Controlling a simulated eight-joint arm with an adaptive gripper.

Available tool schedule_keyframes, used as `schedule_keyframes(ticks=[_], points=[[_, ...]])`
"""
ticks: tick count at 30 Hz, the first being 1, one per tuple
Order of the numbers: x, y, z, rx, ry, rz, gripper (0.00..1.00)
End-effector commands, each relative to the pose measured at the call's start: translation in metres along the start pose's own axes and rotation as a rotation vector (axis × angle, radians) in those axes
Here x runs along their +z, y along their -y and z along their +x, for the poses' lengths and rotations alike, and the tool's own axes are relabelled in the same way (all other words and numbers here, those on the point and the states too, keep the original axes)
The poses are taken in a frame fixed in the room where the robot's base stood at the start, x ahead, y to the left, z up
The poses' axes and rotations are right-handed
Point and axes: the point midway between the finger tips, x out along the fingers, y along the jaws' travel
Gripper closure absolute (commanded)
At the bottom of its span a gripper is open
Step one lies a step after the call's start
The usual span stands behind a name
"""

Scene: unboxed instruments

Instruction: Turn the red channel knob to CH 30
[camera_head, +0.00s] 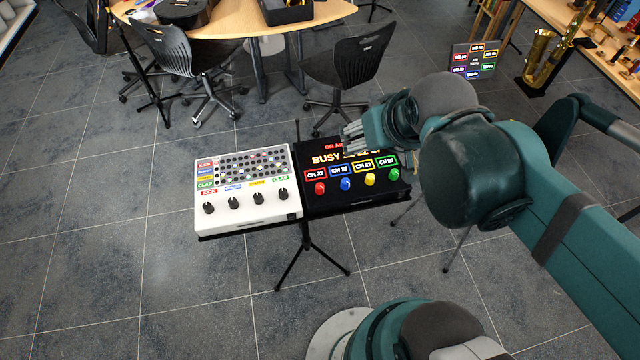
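The black radio box (340,206) stands on a stand in the middle of the view, with a row of red, blue, yellow and green knobs. The red knob (320,188) is at the left end of the row. The red-framed display (315,174) above it seems to read CH 27. My gripper (352,138) is over the back right part of the box, behind and to the right of the red knob and apart from it. It covers part of the upper BUSY line. Its fingers are small here, and I cannot tell whether they are open.
A white drum machine box (250,212) with black knobs stands close against the black box's left side. Behind are chairs (350,62) and a wooden table (240,25). A sign with coloured panels (474,60) and a saxophone (538,55) are at the back right.

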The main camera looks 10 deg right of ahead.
Motion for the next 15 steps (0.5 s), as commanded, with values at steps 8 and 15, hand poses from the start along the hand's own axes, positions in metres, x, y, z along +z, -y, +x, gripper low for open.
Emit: schedule_keyframes(ticks=[8, 15], points=[[-0.004, 0.010, 0.017, -0.017, 0.067, -0.086, 0.69], [-0.005, 0.021, 0.038, -0.041, 0.143, -0.185, 0.69]])
